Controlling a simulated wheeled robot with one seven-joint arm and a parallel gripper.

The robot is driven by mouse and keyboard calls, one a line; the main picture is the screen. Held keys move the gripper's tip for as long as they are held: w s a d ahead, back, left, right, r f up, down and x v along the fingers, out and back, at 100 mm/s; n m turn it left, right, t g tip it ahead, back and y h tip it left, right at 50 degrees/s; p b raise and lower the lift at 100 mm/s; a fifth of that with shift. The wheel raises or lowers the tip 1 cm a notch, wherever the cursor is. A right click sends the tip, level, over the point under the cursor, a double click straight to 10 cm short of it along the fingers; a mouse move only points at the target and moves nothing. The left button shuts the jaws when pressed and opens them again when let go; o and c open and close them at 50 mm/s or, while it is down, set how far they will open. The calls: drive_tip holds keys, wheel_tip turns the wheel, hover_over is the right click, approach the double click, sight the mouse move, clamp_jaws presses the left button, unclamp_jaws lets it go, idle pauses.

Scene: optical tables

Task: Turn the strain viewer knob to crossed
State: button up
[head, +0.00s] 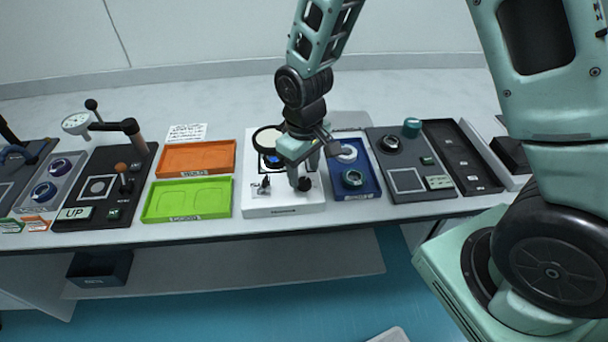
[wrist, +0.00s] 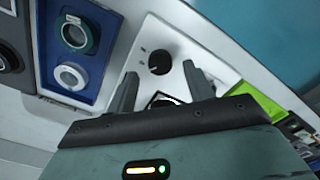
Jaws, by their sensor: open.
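The strain viewer (head: 262,208) is a white box on the table with a dark round ring and screen at its back. Its black knob (head: 304,184) sits at the front right of the box. In the wrist view the knob (wrist: 159,63) shows clearly, with small marks beside it that I cannot read. My gripper (head: 300,180) is over the box, pointing down close to the knob. In the wrist view my gripper (wrist: 158,82) has its two fingers apart, with the knob beyond and between their tips. I cannot tell if a finger touches it.
A blue tray (head: 370,190) with ring parts stands just right of the viewer. An orange tray (head: 167,160) and a green tray (head: 160,216) lie to its left. A black panel with a teal knob (head: 412,126) is farther right.

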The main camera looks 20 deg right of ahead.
sight(305, 182)
drive_tip(key=shift+f, duration=1.4)
drive_tip(key=shift+c, duration=0.3)
drive_tip(key=c, duration=0.9)
drive_tip(key=shift+m, duration=0.3)
drive_tip(key=m+p, duration=0.1)
drive_tip(key=m, duration=0.3)
drive_tip(key=shift+r+m, duration=0.1)
drive_tip(key=shift+m, duration=0.3)
drive_tip(key=m+p, duration=0.1)
drive_tip(key=m, duration=0.4)
drive_tip(key=shift+m+p, duration=0.3)
